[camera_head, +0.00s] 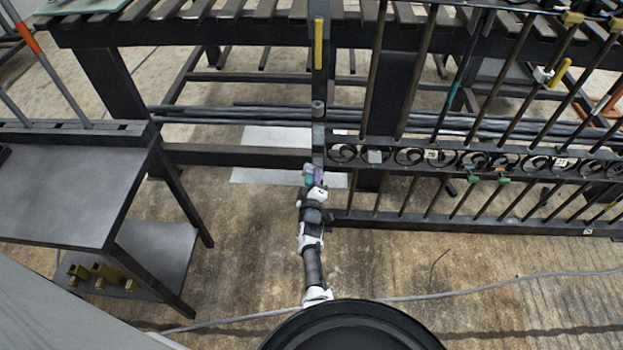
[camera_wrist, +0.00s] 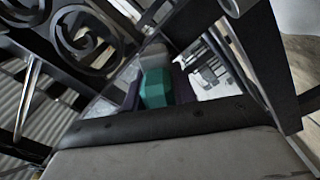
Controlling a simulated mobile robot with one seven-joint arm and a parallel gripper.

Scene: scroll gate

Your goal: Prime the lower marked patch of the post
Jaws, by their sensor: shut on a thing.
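The dark upright post (camera_head: 319,75) stands at the left end of the scroll gate, with a yellow strip high on it. A paler grey-blue stretch (camera_head: 318,136) shows lower on the post; I cannot tell whether it is the marked patch or primer. My gripper (camera_head: 314,178) is at the foot of the post, shut on a teal-handled tool (camera_wrist: 156,90). In the wrist view the teal handle sits between purple fingers, with a grey end beyond it. Whether that end touches the post cannot be told. The tool's tip is hidden in the head view.
The scroll gate (camera_head: 408,156), with bars and rings, extends right of the post. A grey table (camera_head: 70,185) stands at left, with brass-coloured pieces (camera_head: 100,275) on its lower shelf. A cable (camera_head: 490,283) crosses the floor.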

